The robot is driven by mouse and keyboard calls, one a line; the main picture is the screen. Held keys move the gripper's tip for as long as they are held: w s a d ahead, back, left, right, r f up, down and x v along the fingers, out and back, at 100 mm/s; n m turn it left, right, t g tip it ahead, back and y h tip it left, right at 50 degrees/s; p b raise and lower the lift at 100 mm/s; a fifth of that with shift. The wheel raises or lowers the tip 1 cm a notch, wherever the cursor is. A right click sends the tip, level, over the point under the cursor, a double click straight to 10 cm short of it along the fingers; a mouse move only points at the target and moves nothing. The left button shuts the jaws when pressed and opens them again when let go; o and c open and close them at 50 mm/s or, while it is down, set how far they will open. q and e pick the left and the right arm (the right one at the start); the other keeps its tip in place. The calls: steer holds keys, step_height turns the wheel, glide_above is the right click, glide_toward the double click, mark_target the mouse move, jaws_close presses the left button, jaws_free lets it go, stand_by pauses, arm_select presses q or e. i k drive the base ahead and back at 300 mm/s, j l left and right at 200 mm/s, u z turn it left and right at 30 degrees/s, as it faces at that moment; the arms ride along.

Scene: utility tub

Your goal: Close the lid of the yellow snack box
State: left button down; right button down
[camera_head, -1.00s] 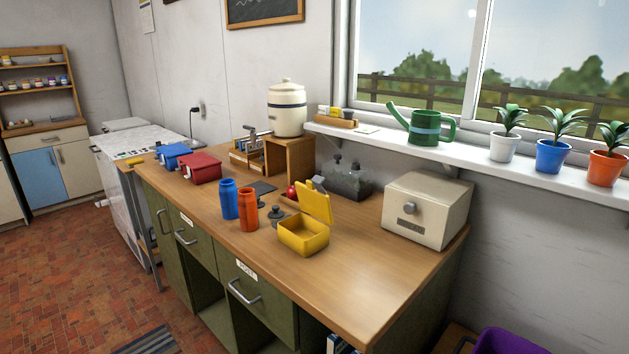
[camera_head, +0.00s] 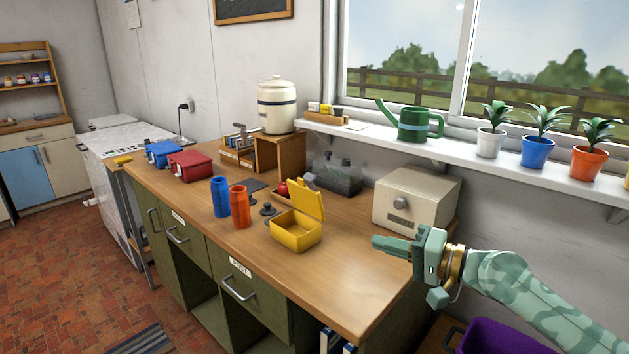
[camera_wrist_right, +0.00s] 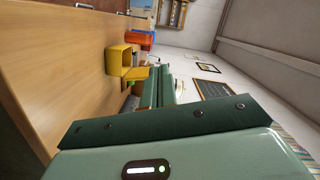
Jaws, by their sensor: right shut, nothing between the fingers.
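The yellow snack box (camera_head: 296,236) stands on the wooden counter with its lid (camera_head: 306,199) raised open at the back. The box also shows in the right wrist view (camera_wrist_right: 120,62), turned on its side by the camera. My right gripper (camera_head: 376,242) is shut and empty, to the right of the box and apart from it, in front of the cream bread bin. In the right wrist view my green gripper body fills the lower part. My left gripper is not in view.
Blue (camera_head: 220,197) and orange (camera_head: 240,206) bottles stand left of the box. The cream bread bin (camera_head: 416,199) stands at the back right. A red apple (camera_head: 282,188) lies behind the box. The counter front right of the box (camera_head: 340,280) is clear.

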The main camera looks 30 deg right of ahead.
mark_target(307, 199)
steer(key=i+l, duration=0.65)
steer(key=i, duration=0.25)
